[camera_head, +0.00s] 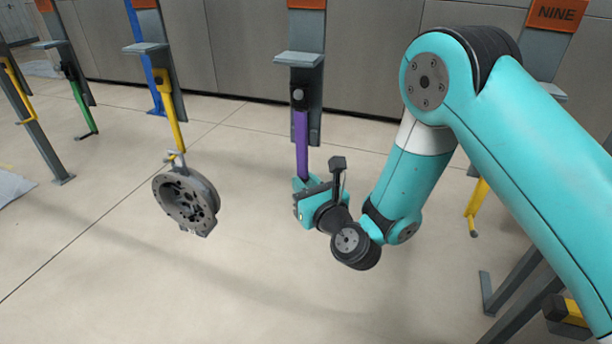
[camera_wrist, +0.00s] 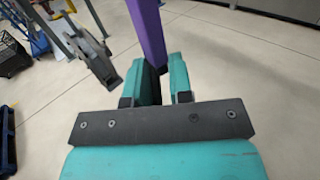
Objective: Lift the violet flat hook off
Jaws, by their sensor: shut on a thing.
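The violet flat hook (camera_head: 301,143) hangs straight down from a grey hanger (camera_head: 299,62) in the head view. My gripper (camera_head: 301,190) is at the lower end of the hook, with its fingers shut on it. In the wrist view the violet hook (camera_wrist: 148,32) runs down between the two teal fingers of my gripper (camera_wrist: 163,84). The hook's lower tip is hidden by the fingers. Its upper end still meets a dark fitting under the hanger.
A grey round casting (camera_head: 187,200) hangs on a yellow hook (camera_head: 172,112) to the left. It also shows in the wrist view (camera_wrist: 93,55). Farther left hang a green hook (camera_head: 83,108) and another yellow hook. Open floor lies below and in front.

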